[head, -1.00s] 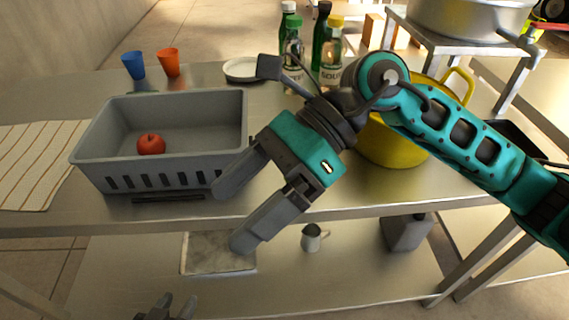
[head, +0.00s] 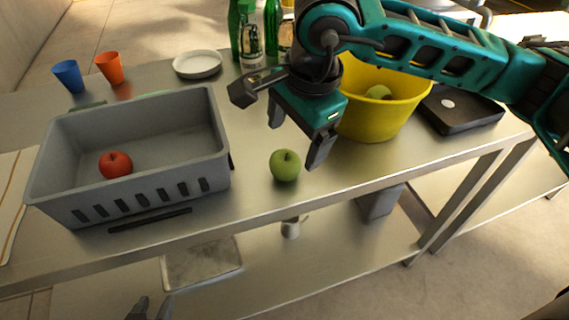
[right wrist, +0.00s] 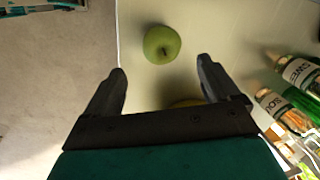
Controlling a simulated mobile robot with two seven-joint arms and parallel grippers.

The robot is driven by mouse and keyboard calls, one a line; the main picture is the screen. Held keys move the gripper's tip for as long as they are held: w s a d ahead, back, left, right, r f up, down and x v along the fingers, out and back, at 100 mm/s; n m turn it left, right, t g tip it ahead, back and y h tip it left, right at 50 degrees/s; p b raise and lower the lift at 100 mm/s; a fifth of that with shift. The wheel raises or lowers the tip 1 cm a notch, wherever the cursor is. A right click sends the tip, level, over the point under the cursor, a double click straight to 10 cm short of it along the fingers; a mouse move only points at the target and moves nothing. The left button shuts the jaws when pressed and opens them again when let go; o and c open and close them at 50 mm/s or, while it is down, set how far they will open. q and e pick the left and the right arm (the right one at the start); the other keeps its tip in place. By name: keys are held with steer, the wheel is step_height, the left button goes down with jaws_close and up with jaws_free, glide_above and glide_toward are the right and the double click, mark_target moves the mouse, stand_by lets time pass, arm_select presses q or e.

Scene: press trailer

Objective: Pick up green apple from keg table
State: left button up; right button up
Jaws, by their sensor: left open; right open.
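A green apple (head: 285,165) sits on the metal table (head: 255,190) near its front edge, right of the grey crate. My right gripper (head: 298,135) is open and empty, its fingers angled downward just above and behind the apple. In the right wrist view the apple (right wrist: 161,44) lies beyond the open fingertips (right wrist: 160,78), roughly centred between them and apart from them. Only the fingertips of my left gripper (head: 152,308) show, open, at the bottom edge of the head view, below the tabletop.
The grey crate (head: 60,195) holds a red apple (head: 115,164). A yellow pot (head: 372,122) with another green apple (head: 378,92) stands behind right. Bottles (head: 250,45), a white plate (head: 197,64) and blue (head: 69,76) and orange (head: 109,67) cups stand farther back.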

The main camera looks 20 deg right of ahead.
mark_target(288, 157)
steer(key=x, duration=0.7)
steer(key=shift+w+a+f, duration=0.1)
steer(key=shift+w+a, duration=0.05)
steer(key=shift+c, duration=0.4)
steer(key=c, duration=1.1)
